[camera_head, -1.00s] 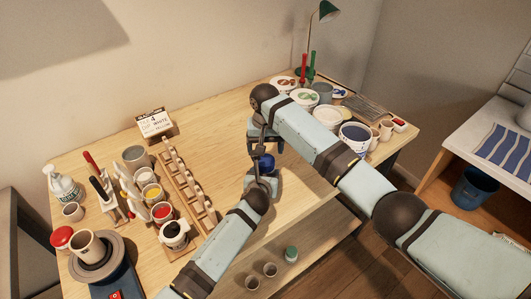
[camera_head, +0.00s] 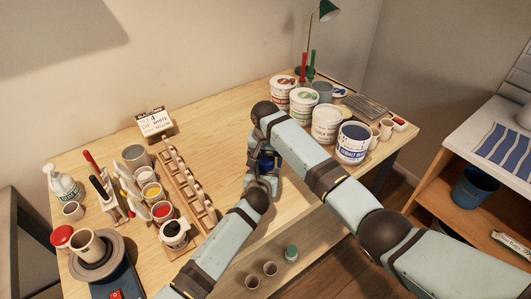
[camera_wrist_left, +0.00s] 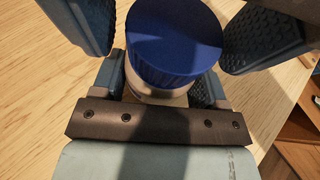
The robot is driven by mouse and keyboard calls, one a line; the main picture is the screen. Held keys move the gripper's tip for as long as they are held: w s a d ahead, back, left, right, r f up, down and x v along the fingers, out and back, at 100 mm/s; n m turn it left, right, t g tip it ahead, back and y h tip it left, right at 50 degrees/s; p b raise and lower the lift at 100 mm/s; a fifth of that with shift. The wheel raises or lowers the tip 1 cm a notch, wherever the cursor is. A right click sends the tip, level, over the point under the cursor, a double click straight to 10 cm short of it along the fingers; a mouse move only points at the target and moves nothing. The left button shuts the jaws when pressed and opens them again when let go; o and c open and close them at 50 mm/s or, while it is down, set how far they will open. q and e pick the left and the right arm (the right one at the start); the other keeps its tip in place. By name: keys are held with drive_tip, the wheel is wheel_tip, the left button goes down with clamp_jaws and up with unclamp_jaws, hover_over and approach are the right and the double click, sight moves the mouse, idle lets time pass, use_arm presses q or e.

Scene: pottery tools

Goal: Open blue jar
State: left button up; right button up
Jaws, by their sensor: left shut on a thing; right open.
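The blue jar (camera_wrist_left: 155,96) stands upright, with its ridged blue lid (camera_wrist_left: 175,42) on top. In the head view the blue lid (camera_head: 265,161) shows only partly between my two grippers. My left gripper (camera_head: 262,184) is shut on the jar's body from the front, below the lid; its fingers show on both sides of the jar in the left wrist view (camera_wrist_left: 160,90). My right gripper (camera_head: 265,158) comes from above and is open. In the left wrist view its fingers (camera_wrist_left: 172,35) are on either side of the lid, with gaps visible.
A wooden rack (camera_head: 186,190) and several paint pots stand to the left. White tubs, including one with blue lettering (camera_head: 353,142), stand at the right beyond my right arm. The table (camera_head: 215,125) behind my grippers is clear. A lower shelf holds small cups (camera_head: 270,268).

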drive_tip(key=c, duration=0.9)
drive_tip(key=shift+n, duration=1.6)
drive_tip(key=o, duration=1)
drive_tip(key=shift+r, duration=0.15)
